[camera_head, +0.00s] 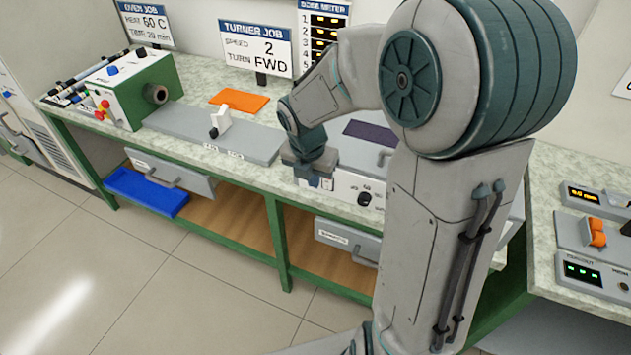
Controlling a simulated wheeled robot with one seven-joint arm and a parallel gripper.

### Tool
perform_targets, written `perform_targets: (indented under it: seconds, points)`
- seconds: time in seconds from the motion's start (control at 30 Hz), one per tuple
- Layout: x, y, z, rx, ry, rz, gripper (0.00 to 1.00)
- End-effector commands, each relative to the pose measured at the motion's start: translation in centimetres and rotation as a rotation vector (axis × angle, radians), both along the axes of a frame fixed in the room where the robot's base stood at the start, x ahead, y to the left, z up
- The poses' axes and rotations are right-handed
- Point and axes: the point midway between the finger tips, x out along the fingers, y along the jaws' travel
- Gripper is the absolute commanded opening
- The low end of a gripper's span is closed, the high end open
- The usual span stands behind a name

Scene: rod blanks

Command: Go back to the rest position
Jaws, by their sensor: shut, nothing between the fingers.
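My gripper (312,182) points down at the front edge of the bench, just left of the white control panel with knobs (350,190). It is shut and holds nothing. My arm rises from the bottom of the view, bends at the large teal joint and reaches left and down to the gripper. The arm hides part of the bench and the wall behind it. I cannot tell whether the fingertips touch anything.
A green lathe (140,88) stands on the bench's left, its grey bed running right. An orange mat (239,101) and a purple mat (371,134) lie behind. A drawer (170,172) juts out above a blue tray (147,192). The front floor is clear.

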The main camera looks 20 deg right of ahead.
Motion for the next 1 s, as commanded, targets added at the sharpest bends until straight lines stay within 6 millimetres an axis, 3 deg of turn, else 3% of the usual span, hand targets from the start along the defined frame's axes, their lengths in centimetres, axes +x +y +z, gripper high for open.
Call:
perform_targets:
  seconds: [0.67, 0.77, 1.0]
  points:
    - [-0.5, 0.0, 0.5, 0.004, -0.008, -0.056, 0.0]
    - [-1.4, -0.2, 1.3, 0.015, -0.032, -0.192, 0.0]
    - [-5.2, -0.7, 4.0, 0.091, -0.128, -0.733, 0.0]
